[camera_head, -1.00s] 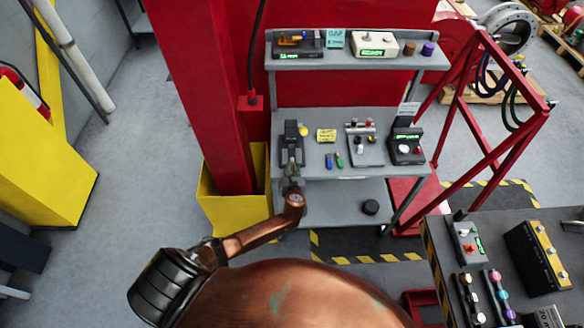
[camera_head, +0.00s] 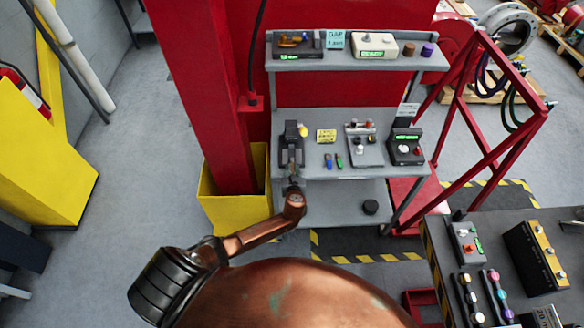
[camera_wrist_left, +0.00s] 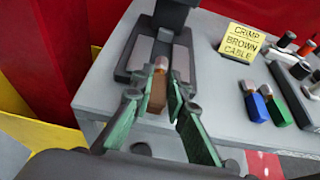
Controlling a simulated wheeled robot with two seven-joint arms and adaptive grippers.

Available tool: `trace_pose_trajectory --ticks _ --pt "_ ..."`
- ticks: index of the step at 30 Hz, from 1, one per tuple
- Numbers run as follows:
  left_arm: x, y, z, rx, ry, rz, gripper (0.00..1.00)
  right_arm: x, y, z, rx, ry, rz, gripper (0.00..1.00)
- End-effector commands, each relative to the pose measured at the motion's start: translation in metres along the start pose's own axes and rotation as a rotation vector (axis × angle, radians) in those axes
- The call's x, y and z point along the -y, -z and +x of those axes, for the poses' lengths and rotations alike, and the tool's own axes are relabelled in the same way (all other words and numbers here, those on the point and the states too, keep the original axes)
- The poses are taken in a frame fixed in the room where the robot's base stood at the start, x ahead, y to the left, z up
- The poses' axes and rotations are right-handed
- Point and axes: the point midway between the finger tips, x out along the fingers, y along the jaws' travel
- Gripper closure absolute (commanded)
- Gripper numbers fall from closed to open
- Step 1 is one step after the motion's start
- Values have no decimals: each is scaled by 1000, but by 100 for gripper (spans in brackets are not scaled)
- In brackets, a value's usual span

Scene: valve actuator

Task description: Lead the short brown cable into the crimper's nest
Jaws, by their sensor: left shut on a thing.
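The crimper (camera_head: 291,146) is a dark device at the left of the grey bench's middle shelf. It also shows at the top of the left wrist view (camera_wrist_left: 160,38), with a dark base and light grey side blocks. My left gripper (camera_head: 293,182) is at the shelf's front edge, just in front of the crimper. Its green-padded fingers (camera_wrist_left: 161,84) are shut on the short brown cable (camera_wrist_left: 157,97). The cable's copper-coloured tip points toward the crimper's middle channel; I cannot tell whether it touches the nest. My right gripper is out of view.
A yellow note (camera_wrist_left: 242,42) reading "CRIMP BROWN CABLE" lies right of the crimper. Blue (camera_wrist_left: 256,104) and green (camera_wrist_left: 278,110) cables lie nearby. A red post (camera_head: 212,90) stands close on the left. An upper shelf (camera_head: 350,63) overhangs behind.

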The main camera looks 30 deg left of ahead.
Motion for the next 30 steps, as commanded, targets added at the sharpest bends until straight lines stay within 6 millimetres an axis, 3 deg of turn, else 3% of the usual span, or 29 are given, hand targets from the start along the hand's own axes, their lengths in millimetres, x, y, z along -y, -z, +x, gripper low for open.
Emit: trace_pose_trajectory --ticks 30 --pt "0 -4 8 0 0 0 100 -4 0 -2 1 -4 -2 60"
